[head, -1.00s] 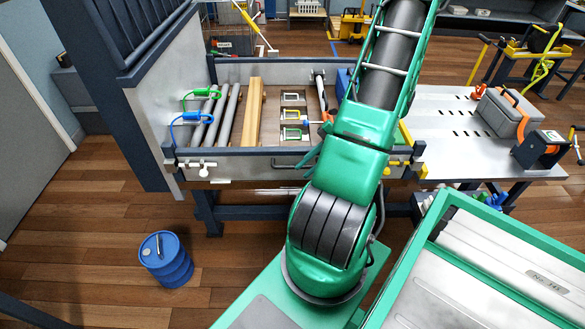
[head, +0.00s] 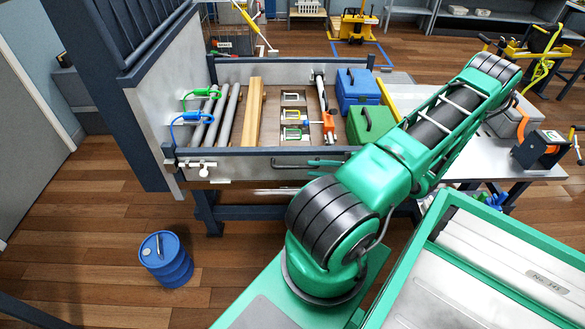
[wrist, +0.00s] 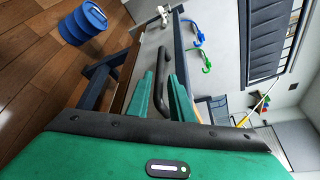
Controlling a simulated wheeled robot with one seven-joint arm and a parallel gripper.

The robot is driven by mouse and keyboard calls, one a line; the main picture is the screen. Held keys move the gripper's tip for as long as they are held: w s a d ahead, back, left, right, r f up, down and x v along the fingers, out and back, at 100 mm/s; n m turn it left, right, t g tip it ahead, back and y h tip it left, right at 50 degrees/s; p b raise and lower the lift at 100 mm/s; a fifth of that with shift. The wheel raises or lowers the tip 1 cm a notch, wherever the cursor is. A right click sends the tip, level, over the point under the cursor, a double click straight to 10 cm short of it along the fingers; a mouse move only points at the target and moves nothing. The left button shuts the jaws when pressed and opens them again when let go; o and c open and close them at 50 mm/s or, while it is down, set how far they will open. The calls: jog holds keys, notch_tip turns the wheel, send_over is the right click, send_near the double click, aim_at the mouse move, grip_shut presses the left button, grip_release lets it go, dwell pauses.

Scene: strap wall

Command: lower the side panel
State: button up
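The side panel (head: 240,166) stands upright along the near side of the bed, with a dark top rail. Its dark bar handle (head: 292,164) sits on the outer face. A pale bolt latch (head: 195,164) is at the panel's left end; my arm hides the right end. My gripper (head: 318,163) is at the right end of the handle, with green fingers partly hidden by my arm. In the wrist view my gripper (wrist: 162,84) has its fingers apart, and the handle (wrist: 162,102) shows in the gap between them. I cannot tell whether they touch it.
The bed holds grey pipes, a timber beam (head: 253,112), a blue box (head: 356,90) and a green box (head: 368,122). Blue and green straps (head: 190,118) hang on the left wall. A blue drum (head: 166,260) stands on open floor at front left.

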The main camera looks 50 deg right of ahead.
aim_at(302, 167)
jog(key=x, duration=0.8)
